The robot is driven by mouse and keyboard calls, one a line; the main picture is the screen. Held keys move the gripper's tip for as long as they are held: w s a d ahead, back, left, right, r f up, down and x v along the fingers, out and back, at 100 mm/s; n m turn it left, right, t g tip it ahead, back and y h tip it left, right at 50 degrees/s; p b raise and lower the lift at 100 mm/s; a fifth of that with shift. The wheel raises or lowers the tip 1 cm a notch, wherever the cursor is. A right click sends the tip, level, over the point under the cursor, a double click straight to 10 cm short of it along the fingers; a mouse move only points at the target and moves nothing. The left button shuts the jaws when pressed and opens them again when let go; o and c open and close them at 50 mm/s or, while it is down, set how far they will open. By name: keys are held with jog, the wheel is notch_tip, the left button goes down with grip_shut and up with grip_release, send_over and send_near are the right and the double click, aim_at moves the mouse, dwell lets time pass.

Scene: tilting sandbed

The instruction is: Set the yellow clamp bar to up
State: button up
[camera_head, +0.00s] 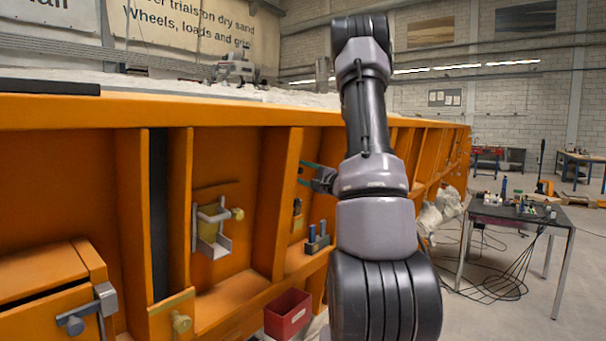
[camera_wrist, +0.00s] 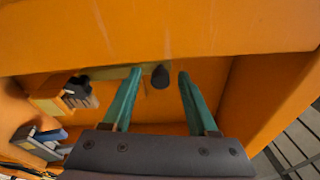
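My gripper (camera_head: 304,174) is open, its two teal fingers apart, in front of the orange side of the sandbed. In the wrist view the fingertips of my gripper (camera_wrist: 160,74) stand on either side of a dark round knob (camera_wrist: 160,77). A thin dull-yellow strip (camera_wrist: 117,73) runs leftward from near this knob, partly behind the left finger; it looks like the yellow clamp bar. I cannot tell whether the fingers touch it. In the head view I cannot make out this bar or the knob near my gripper.
A holder with brushes (camera_wrist: 75,96) and a blue-grey block (camera_wrist: 42,138) are at the wrist view's left. A metal bracket with a yellowish piece (camera_head: 209,228) and a red bin (camera_head: 287,314) lie left of my arm. Orange ribs (camera_head: 277,200) flank the bays. A table (camera_head: 515,213) stands right.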

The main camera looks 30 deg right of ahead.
jog(key=shift+s, duration=0.1)
jog(key=v, duration=1)
jog(key=shift+s, duration=0.3)
jog(key=shift+d, duration=0.15)
